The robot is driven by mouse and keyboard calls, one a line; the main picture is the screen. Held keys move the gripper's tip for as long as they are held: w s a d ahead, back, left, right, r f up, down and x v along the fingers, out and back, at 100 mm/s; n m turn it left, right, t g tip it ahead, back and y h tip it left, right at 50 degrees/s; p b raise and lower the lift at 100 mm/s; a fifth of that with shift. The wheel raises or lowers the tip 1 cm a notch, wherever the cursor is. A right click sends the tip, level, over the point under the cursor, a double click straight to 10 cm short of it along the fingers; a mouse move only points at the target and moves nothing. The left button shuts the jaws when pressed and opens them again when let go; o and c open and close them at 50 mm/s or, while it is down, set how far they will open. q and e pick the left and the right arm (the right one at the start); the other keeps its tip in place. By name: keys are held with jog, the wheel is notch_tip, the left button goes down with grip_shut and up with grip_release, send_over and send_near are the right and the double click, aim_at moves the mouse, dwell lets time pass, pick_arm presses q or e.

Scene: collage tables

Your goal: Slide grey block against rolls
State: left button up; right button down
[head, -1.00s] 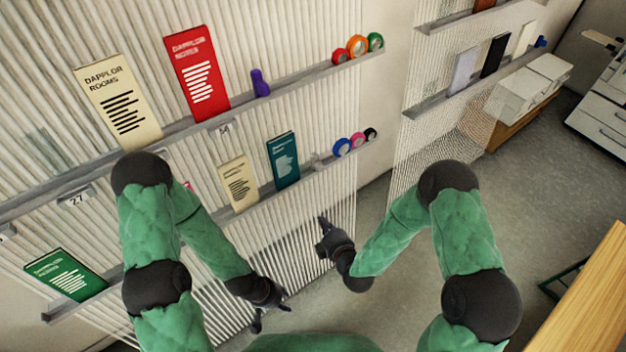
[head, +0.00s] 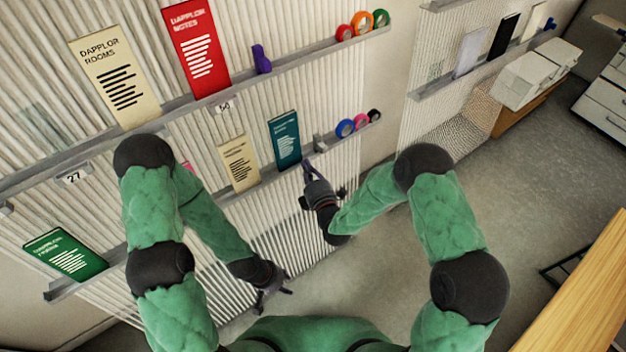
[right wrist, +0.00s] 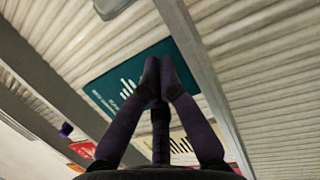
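The small grey block (head: 320,143) stands on the lower shelf, between the teal booklet (head: 285,140) and the rolls. A gap separates it from the blue roll (head: 345,128); the magenta roll (head: 361,121) and black roll (head: 375,115) are farther right. My right gripper (head: 307,168) is just below the shelf edge, near the block's lower left, apparently not touching it. In the right wrist view its fingertips (right wrist: 159,68) are together, with nothing seen between them, in front of the teal booklet. My left gripper (head: 281,297) hangs low, open and empty.
The lower shelf also holds a cream booklet (head: 239,162) left of the teal one. The upper shelf (head: 300,68) holds booklets, a purple item (head: 261,59) and more rolls. A wooden table (head: 585,290) is at the lower right. The floor between is clear.

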aim_at(320, 146)
jog(key=shift+w+d+b, duration=0.3)
jog(key=shift+w+d, duration=1.1)
jog(key=shift+w, duration=0.25)
jog(key=shift+d, duration=0.1)
jog(key=w+d+b, duration=0.3)
jog(key=d, duration=0.2)
jog(key=shift+w+b, duration=0.35)
jog(key=shift+w, duration=0.05)
jog(key=shift+d, duration=0.1)
